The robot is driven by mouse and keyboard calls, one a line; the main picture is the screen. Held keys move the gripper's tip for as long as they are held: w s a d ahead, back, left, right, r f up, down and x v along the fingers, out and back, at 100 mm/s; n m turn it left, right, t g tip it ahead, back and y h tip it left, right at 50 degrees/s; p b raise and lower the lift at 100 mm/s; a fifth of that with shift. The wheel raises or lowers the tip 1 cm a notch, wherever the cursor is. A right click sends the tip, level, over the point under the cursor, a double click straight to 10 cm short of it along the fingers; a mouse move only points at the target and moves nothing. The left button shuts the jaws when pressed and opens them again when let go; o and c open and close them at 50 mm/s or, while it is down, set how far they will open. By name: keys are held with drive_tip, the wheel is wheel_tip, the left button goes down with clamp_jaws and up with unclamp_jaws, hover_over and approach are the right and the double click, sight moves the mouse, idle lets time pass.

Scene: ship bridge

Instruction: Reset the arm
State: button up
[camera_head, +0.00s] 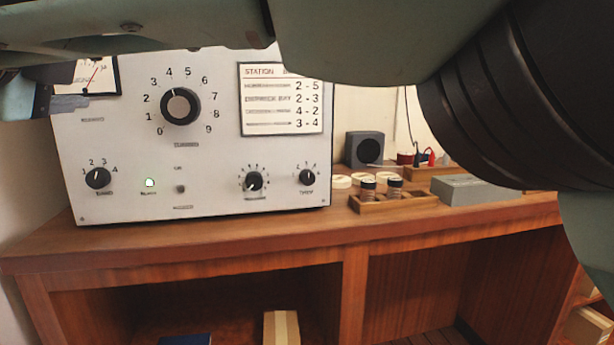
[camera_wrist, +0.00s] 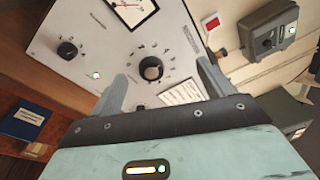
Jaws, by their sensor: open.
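My arm crosses the top and right of the head view, in front of the upper part of a white control panel (camera_head: 215,140). In the wrist view my gripper (camera_wrist: 160,85) is open, its two grey fingers apart with nothing between them. The white panel (camera_wrist: 85,45) lies beyond the fingers. Its large black dial (camera_wrist: 151,69) shows between them, and the fingers appear apart from it. In the head view the large dial (camera_head: 180,106) has its numbers around it. A small green lamp (camera_head: 150,183) is lit at the lower left.
The panel stands on a wooden desk (camera_head: 200,245). To its right are a small wooden tray (camera_head: 400,203) with jars, a dark speaker box (camera_head: 364,149) and a grey box (camera_head: 466,189). A blue book (camera_wrist: 30,121) and a grey wall box (camera_wrist: 270,38) show in the wrist view.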

drive_tip(key=s+d+f+n+g+y, duration=0.15)
drive_tip(key=f+n+g+y, duration=0.4)
drive_tip(key=n, duration=0.65)
drive_tip(key=d+f+n+g+y, duration=0.4)
drive_tip(key=f+n, duration=0.3)
drive_tip(key=n, duration=0.4)
drive_tip(key=s+d+f+n+g+h, duration=0.3)
drive_tip(key=d+f, duration=0.6)
drive_tip(key=d, duration=0.1)
drive_tip(key=s+d+f+n+g+h, duration=0.2)
drive_tip(key=s+d+f+g+h, duration=0.15)
drive_tip(key=d+f, duration=0.65)
drive_tip(key=s+d+f+n+g+h, duration=0.1)
drive_tip(key=s+d+f+h, duration=0.15)
drive_tip(key=d, duration=0.45)
drive_tip(key=s+d+f+g+h, duration=0.1)
drive_tip(key=s+d+f, duration=0.1)
drive_tip(key=s+d, duration=0.35)
wheel_tip(320, 180, up, 15)
drive_tip(key=d+p, duration=0.2)
drive_tip(key=p, duration=1.3)
drive_tip(key=shift+w+d+p, duration=0.25)
drive_tip(key=shift+w+p, duration=0.05)
drive_tip(key=shift+w, duration=0.15)
drive_tip(key=shift+h, duration=0.25)
